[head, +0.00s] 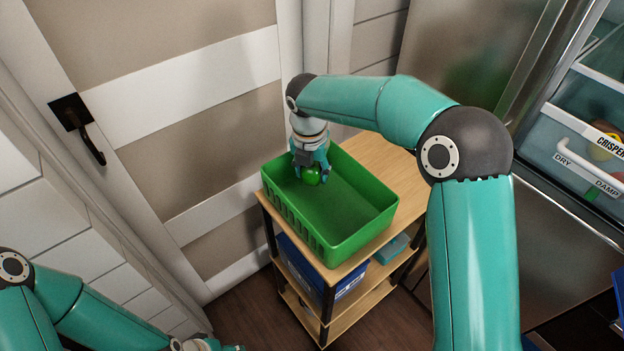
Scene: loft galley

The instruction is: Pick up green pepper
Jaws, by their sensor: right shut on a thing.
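A green pepper (311,177) is between the fingers of my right gripper (312,172), which points down and is shut on it. They are inside a green basket (345,240) near its back left corner. I cannot tell whether the pepper touches the basket floor. The rest of the basket floor looks bare. My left gripper (214,346) is only partly in view at the bottom edge, low and left of the basket, and its fingers are cut off.
The basket stands on a wooden shelf unit (387,160) with a blue bin (348,281) and a teal item (391,249) on a lower shelf. A fridge with an open crisper drawer (585,140) is at right. A panelled door (190,90) is at left.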

